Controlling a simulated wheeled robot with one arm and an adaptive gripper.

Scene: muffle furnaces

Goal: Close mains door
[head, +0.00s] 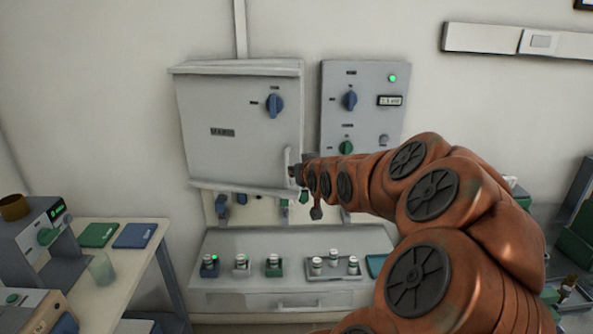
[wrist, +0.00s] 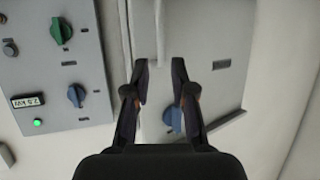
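The mains door (head: 235,140) is a pale grey panel with a blue knob (head: 274,105) and a dark label. It covers most of its wall box, and I cannot tell exactly how far it stands from the frame. A light upright handle (head: 288,160) is near its lower right edge. My gripper (head: 297,172) is at that handle, with the arm partly hiding the contact. In the wrist view the picture is upside down, and my gripper's two dark fingers (wrist: 159,68) are apart in front of the door (wrist: 205,35). Contact with the handle is not clear.
A control panel (head: 363,80) with knobs and a green light is close on the right. Blue switches (head: 222,207) show below the door. A grey bench (head: 225,245) with small bottles is beneath. A side table (head: 120,260) stands left.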

